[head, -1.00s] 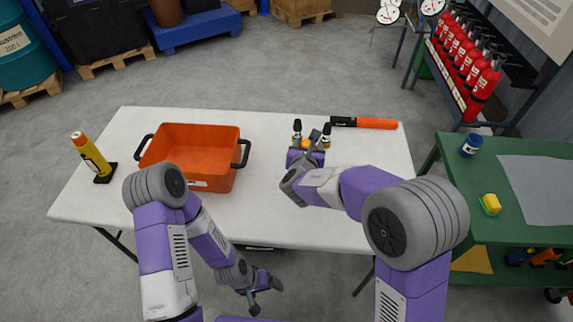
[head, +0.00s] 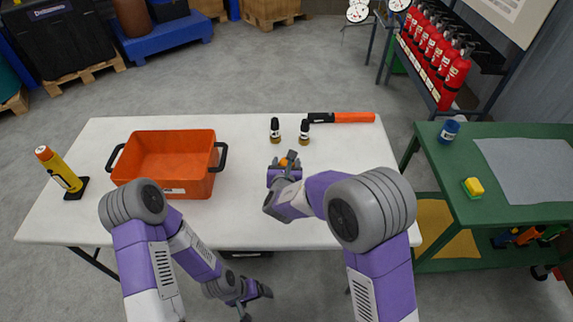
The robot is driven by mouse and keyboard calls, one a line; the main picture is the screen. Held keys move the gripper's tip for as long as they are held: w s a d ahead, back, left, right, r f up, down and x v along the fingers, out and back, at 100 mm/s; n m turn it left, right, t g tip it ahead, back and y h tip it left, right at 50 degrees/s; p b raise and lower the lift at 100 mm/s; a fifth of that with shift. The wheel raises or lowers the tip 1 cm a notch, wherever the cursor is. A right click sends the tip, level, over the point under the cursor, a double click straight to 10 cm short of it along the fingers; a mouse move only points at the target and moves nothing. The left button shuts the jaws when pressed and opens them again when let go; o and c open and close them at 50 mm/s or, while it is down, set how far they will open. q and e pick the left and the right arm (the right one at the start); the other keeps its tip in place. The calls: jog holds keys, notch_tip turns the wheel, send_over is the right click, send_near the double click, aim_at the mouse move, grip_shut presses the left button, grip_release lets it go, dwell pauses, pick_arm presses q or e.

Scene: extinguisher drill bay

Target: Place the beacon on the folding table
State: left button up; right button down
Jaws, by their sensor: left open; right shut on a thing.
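The folding table (head: 240,218) is the long white table across the middle of the head view. My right gripper (head: 286,165) is over the table, right of the orange crate. It is shut on the beacon (head: 291,155), of which only a small orange part shows between the fingers. The gripper hides the rest, and I cannot tell whether the beacon touches the tabletop. My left gripper (head: 255,300) is open and empty, low in front of the table's near edge.
Two dark-topped bottles (head: 275,130) (head: 304,132) and an orange-black baton (head: 352,117) are behind my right gripper.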

jog(key=shift+c, duration=1.5)
grip_release()
jog(key=shift+r+p, duration=0.15)
jog(key=shift+p, duration=0.15)
jog(key=p+v, duration=0.2)
jog(key=v, duration=1)
